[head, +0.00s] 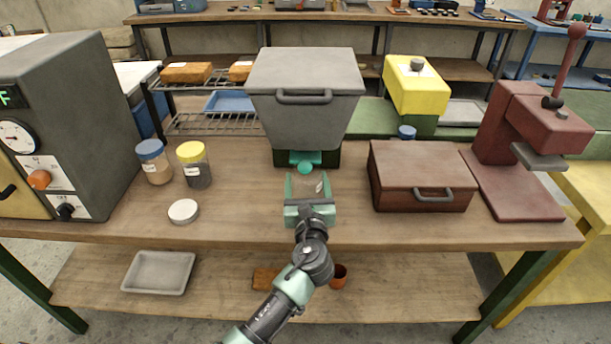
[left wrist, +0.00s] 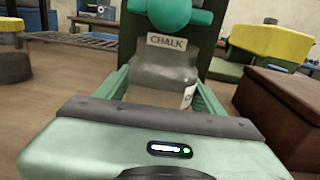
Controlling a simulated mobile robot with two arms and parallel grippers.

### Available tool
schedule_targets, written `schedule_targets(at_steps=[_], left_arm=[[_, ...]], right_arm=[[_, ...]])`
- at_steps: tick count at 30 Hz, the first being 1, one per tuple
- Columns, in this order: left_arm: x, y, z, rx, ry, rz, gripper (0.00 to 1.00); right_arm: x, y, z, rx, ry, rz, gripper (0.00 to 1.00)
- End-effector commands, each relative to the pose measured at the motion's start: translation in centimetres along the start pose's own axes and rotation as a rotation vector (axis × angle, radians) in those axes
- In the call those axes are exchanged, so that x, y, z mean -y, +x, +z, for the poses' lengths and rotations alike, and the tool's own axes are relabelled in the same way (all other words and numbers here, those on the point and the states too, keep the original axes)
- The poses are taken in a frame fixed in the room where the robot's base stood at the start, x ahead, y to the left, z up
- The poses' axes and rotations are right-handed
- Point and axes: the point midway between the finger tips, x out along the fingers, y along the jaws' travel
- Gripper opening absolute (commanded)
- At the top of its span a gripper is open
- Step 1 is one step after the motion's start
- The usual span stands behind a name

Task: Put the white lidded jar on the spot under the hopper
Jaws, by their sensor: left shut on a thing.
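My left gripper (head: 308,188) is shut on a clear glass jar (head: 317,186). The jar also shows between the fingers in the left wrist view (left wrist: 165,75), upright, with part of a label on its right side. I see no lid on it. A round white lid (head: 183,211) lies flat on the bench at left. The grey hopper (head: 303,95) stands behind the jar, with a teal spout and knob (head: 305,165) low on its front. The jar is just in front of the spout. I cannot tell whether its base touches the bench. My right gripper is not in view.
A blue-lidded jar (head: 155,161) and a yellow-lidded jar (head: 195,165) stand at left beside a grey oven-like machine (head: 60,120). A brown box (head: 422,176) and a red press (head: 520,150) stand at right. The bench (head: 245,210) is clear around the gripper.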

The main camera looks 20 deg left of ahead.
Motion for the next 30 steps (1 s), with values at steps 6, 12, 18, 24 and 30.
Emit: schedule_targets(at_steps=[6, 12, 18, 24, 30], left_arm=[[0.0, 2.8, 0.2, 0.004, 0.001, 0.001, 0.04], [-0.1, 4.2, -1.4, -0.001, 0.001, 0.0, 0.04], [0.0, 4.2, -1.4, 0.001, 0.0, 0.0, 0.04], [0.0, 4.1, -1.8, -0.001, 0.001, 0.0, 0.71], [-0.1, 4.1, -1.8, -0.001, 0.001, 0.0, 0.9]], right_arm=[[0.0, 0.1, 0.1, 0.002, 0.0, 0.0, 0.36], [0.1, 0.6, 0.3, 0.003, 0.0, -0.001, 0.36], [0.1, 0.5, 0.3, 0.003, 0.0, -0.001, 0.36], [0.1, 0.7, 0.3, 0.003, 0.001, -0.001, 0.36], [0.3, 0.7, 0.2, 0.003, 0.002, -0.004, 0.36]])
